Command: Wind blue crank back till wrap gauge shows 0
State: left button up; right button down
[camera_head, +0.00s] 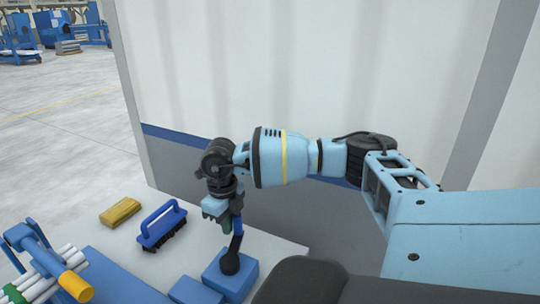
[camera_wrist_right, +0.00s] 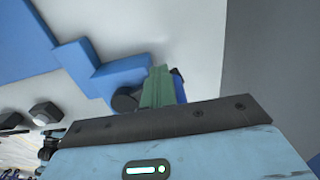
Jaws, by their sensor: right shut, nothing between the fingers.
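My right gripper (camera_head: 226,226) points down right beside the crank's upper part. It is shut with nothing between its fingers. In the right wrist view the green fingers (camera_wrist_right: 158,88) are together, and a strip of the blue crank (camera_wrist_right: 179,86) shows just behind them. I cannot tell whether they touch it. I cannot make out a wrap gauge in either view. My left gripper is not in view.
A blue-handled brush (camera_head: 162,226) and a yellow block (camera_head: 120,212) lie on the pale table (camera_head: 275,250) left of the crank. White pipes (camera_head: 40,282) lie at the lower left in a blue frame with a yellow cylinder (camera_head: 75,285). A wall panel (camera_head: 310,70) stands behind.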

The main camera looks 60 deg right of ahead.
jog(key=shift+s+d, duration=0.75)
jog(key=shift+s, duration=0.25)
pick_arm(q)
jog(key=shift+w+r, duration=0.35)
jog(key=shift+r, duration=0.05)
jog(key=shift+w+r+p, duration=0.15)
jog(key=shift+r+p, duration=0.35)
jog(key=shift+p, duration=0.15)
pick_arm(e)
jog(key=s, duration=0.2)
jog(key=shift+s+d, duration=0.3)
jog(key=shift+d, duration=0.05)
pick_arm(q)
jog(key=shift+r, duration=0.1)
pick_arm(e)
jog(key=shift+s, duration=0.1)
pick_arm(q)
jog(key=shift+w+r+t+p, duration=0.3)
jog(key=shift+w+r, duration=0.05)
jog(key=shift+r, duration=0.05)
pick_arm(e)
jog(key=shift+s, duration=0.95)
